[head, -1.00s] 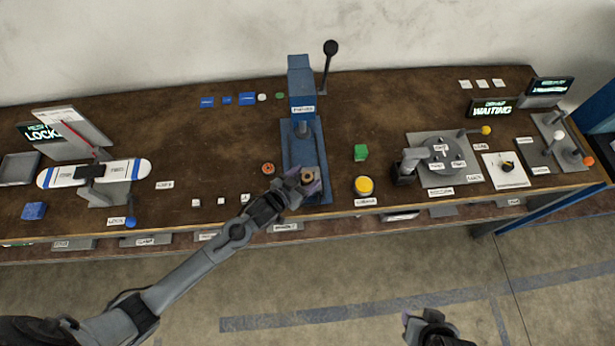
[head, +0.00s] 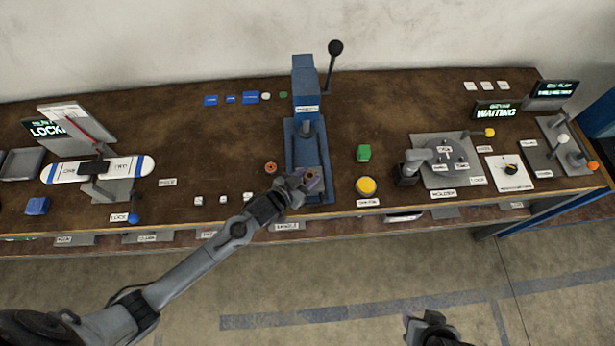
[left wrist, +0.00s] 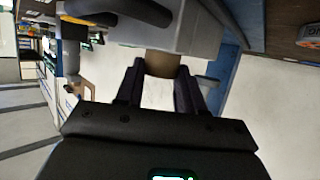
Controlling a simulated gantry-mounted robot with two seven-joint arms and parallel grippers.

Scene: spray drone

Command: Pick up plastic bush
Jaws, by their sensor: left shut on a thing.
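The tan plastic bush (left wrist: 162,64) sits between the two dark fingers of my left gripper (left wrist: 160,86) in the left wrist view, and the fingers are shut on it. In the head view my left gripper (head: 306,184) is at the front of the blue press (head: 306,130), over its base. The bush (head: 310,174) shows there only as a small tan spot, partly hidden by the fingers. I cannot tell whether it still touches the press. My right gripper (head: 420,322) is low in the head view, away from the table, and its jaw opening is unclear.
An orange-red ring (head: 270,168) lies just left of the press. The press lever (head: 332,65) stands up behind. Small white cubes (head: 223,199) lie near the front edge.

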